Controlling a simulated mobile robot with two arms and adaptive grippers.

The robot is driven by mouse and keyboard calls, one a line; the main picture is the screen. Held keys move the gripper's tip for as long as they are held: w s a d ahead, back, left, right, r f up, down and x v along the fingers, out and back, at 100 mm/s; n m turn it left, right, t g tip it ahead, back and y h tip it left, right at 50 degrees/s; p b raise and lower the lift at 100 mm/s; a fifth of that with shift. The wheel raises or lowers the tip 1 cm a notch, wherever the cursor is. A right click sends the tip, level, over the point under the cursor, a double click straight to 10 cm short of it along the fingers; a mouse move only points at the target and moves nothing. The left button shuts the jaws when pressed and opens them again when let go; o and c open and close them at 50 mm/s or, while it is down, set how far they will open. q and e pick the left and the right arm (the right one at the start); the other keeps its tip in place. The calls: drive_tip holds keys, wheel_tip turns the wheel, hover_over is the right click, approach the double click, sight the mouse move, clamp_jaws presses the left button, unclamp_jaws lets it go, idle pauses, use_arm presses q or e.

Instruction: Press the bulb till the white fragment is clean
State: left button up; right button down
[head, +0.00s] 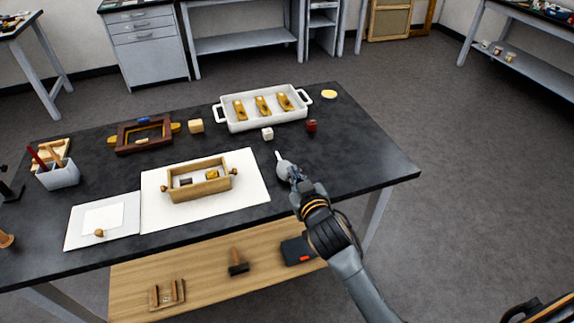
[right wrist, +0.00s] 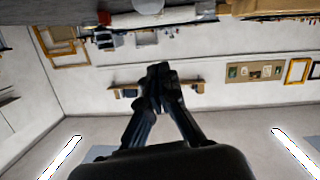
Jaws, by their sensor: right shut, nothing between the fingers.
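A grey bulb (head: 283,169) with a pale pointed nozzle lies on the dark tabletop right of the white mat, its nozzle towards the back. My right gripper (head: 293,174) is at the bulb's near right side and hides part of it; I cannot tell whether it touches. Its fingers are together and empty in the right wrist view (right wrist: 160,72), where I do not make out the bulb. A small white block (head: 267,133), possibly the white fragment, sits behind the bulb, in front of the white tray. Any dirt on it is too small to tell. My left gripper is not in view.
The white tray (head: 236,126) holds three gilt pieces. A dark red block (head: 311,125) and a tan block (head: 195,126) stand nearby. A wooden box (head: 176,195) sits on the white mat (head: 250,188). The tabletop right of the bulb is clear up to its edge.

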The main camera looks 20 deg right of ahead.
drive_tip(key=p, duration=0.1)
hover_over(286, 171)
drive_tip(key=shift+s+a+f, duration=0.1)
drive_tip(key=shift+a+f, duration=0.05)
drive_tip(key=shift+f, duration=0.3)
drive_tip(key=shift+s+a+f, duration=0.1)
drive_tip(key=shift+a+f, duration=0.05)
drive_tip(key=shift+f, duration=0.3)
drive_tip(key=f, duration=0.2)
drive_tip(key=shift+d+f, duration=0.2)
drive_tip(key=shift+f, duration=0.2)
drive_tip(key=shift+d+f, duration=0.15)
drive_tip(key=shift+f, duration=0.5)
drive_tip(key=shift+s+f+b, duration=0.1)
drive_tip(key=shift+f+b, duration=0.65)
drive_tip(key=shift+f, duration=0.35)
drive_tip(key=shift+r, duration=0.1)
